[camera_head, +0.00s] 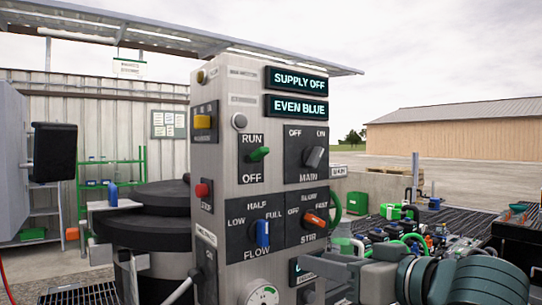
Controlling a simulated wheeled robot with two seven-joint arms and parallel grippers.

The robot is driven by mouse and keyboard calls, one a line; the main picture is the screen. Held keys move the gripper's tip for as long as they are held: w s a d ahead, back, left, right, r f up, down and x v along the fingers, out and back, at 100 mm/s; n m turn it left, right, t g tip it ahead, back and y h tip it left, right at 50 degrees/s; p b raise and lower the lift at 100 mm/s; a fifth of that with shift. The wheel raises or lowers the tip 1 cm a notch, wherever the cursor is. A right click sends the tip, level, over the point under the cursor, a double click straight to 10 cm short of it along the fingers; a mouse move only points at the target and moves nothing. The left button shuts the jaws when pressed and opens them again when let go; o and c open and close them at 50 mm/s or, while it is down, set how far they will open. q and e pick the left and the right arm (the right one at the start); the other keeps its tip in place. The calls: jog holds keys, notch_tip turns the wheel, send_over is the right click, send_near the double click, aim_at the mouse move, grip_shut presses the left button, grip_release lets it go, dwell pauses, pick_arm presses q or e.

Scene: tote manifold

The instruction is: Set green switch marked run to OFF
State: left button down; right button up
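The green switch (259,154) is on a dark plate on the front of the grey control column (228,205), with RUN printed above it and OFF below. Its lever sticks out to the right and tilts slightly up, toward the RUN side. My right gripper (325,268) is at the bottom, right of the column's lower part, below and to the right of the green switch and apart from it. Its fingers are seen from the side, so their opening is unclear. I cannot make out my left gripper.
Displays read SUPPLY OFF (298,80) and EVEN BLUE (298,106). A cluttered dark bench (470,222) lies to the right.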

aim_at(263, 155)
pick_arm(q)
jog(key=shift+s, duration=0.2)
pick_arm(e)
jog(key=s+r+n+t+y, duration=0.1)
jog(key=s+r+n, duration=0.1)
jog(key=s+r, duration=1.2)
notch_tip(263, 155, up, 4)
jog(key=shift+s+d+f, duration=0.1)
jog(key=shift+s+d, duration=0.05)
jog(key=shift+d, duration=0.25)
